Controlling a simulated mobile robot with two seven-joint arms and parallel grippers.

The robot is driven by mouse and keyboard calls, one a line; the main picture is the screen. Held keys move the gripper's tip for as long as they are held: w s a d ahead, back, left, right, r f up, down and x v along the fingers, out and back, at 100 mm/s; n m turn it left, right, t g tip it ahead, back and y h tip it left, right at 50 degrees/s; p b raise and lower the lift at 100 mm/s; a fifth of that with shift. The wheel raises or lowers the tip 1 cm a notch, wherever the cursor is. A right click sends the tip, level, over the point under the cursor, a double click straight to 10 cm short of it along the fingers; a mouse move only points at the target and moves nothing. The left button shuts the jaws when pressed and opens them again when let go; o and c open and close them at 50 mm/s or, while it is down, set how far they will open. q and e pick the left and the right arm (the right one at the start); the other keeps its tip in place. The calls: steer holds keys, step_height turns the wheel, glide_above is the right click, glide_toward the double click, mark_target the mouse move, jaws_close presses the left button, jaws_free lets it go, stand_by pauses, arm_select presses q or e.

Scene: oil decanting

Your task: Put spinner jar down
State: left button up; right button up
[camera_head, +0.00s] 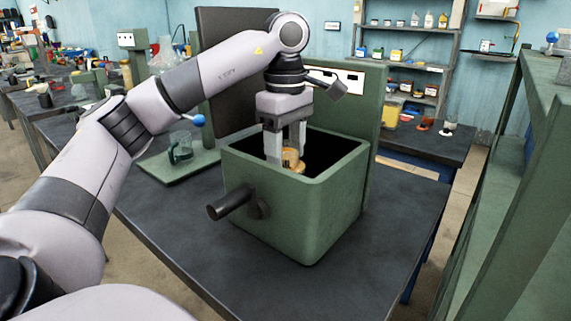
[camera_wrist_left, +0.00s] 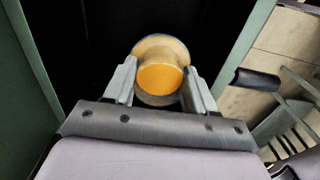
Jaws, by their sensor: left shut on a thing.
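The spinner jar (camera_head: 291,160) is a small amber-orange jar at the open top of the green box-shaped machine (camera_head: 305,212). My left gripper (camera_head: 287,152) points down and is shut on the jar, with one finger on each side of it. In the left wrist view the jar's round orange top (camera_wrist_left: 161,80) sits between the two fingers, over the dark inside of the machine. The jar's underside is hidden, so I cannot tell whether it touches anything below. My right gripper is not in view.
A black handle (camera_head: 232,204) sticks out of the machine's front left. A raised dark lid (camera_head: 237,75) stands behind the machine. A green tray (camera_head: 182,172) with a glass jug (camera_head: 180,147) stands to the left. The dark tabletop (camera_head: 405,215) is clear to the machine's right.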

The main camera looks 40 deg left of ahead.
mark_target(286, 163)
arm_select(q)
step_height(286, 163, down, 2)
steer(key=shift+f, duration=0.1)
steer(key=shift+f+b, duration=0.25)
steer(key=shift+b, duration=0.1)
steer(key=shift+f, duration=0.2)
steer(key=o, duration=1.1)
step_height(286, 163, up, 13)
steer(key=p, duration=0.7)
steer(key=shift+r, duration=0.1)
